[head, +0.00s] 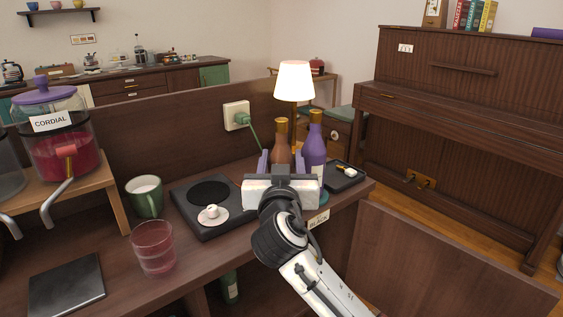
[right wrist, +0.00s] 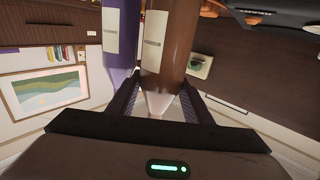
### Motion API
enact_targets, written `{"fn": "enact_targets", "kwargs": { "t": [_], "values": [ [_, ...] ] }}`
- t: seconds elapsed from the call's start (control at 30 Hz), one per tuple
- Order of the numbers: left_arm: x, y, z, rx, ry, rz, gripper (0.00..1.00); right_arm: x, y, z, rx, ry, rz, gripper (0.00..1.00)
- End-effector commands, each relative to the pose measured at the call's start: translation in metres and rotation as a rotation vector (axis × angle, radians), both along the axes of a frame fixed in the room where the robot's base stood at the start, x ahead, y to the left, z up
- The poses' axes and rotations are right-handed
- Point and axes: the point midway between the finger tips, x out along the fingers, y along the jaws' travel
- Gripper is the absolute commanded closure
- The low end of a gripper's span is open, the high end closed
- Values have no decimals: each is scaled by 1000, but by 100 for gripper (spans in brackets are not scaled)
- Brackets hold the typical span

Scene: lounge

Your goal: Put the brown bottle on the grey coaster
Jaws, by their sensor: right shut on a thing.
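The brown bottle (head: 281,140) has a gold top and stands about upright at the back of the wooden counter. My right gripper (head: 281,162) is shut on it, with a finger on each side, and hides its lower part. In the right wrist view the brown bottle (right wrist: 170,40) runs between the two fingers (right wrist: 158,100). I cannot tell whether its base touches the counter. A purple bottle (head: 315,140) with a gold top is close on its right and also shows in the right wrist view (right wrist: 121,35). My left gripper is not in view.
A dark tray (head: 355,181) is to the right, by a lit lamp (head: 294,85). A green mug (head: 146,196), pink glass (head: 153,248) and cordial jar (head: 62,150) stand left.

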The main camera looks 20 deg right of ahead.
Motion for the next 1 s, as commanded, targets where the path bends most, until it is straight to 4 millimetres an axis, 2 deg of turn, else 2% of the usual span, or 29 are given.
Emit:
{"fn": "enact_targets", "kwargs": {
  "t": [0.33,0.37,0.43,0.8,1.0],
  "values": [
    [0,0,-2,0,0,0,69,0,0,0,0,-9,2,98],
    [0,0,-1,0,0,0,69,0,0,-2,1,-1,1,49],
    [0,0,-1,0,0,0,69,0,0,-2,1,-1,1,38],
    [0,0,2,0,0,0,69,-1,1,1,1,-1,1,36],
    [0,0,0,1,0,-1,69,-30,11,-1,5,-1,3,36]
  ]
}}
